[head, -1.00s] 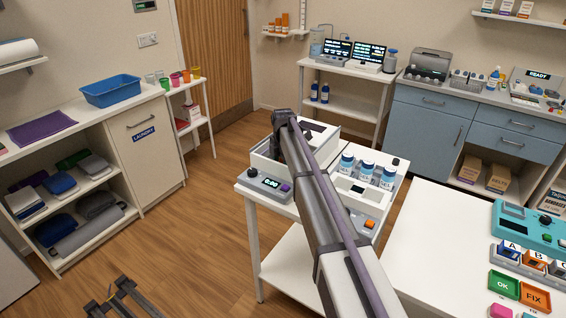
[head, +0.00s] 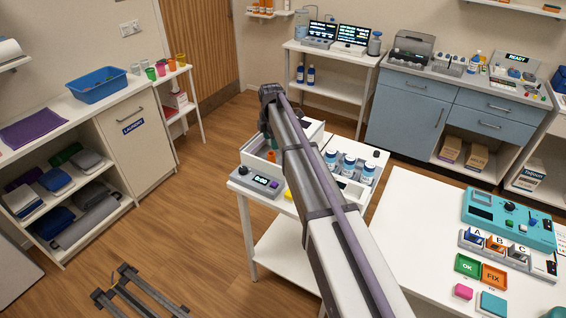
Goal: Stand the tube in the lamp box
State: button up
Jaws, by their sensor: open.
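The lamp box (head: 252,160) is a white box on the small white table, partly behind my arm. Its left part looks open. A small orange thing (head: 271,156) shows inside it, with a teal bit (head: 274,143) just above; I cannot tell whether either is the tube. A white part with a dark patch (head: 313,131) shows to the right of my arm. My gripper (head: 268,132) hangs below the wrist, over the box. It is open, but its fingertips are small and mostly hidden by my arm.
A grey timer panel (head: 254,183) with a yellow piece (head: 288,194) is at the table's front. A white bench (head: 420,225) with a teal device (head: 508,217) is near right.

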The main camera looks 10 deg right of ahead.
jog(key=s+m, duration=2)
jog(key=s, duration=1.5)
jog(key=shift+s, duration=0.25)
jog(key=shift+f, duration=0.2)
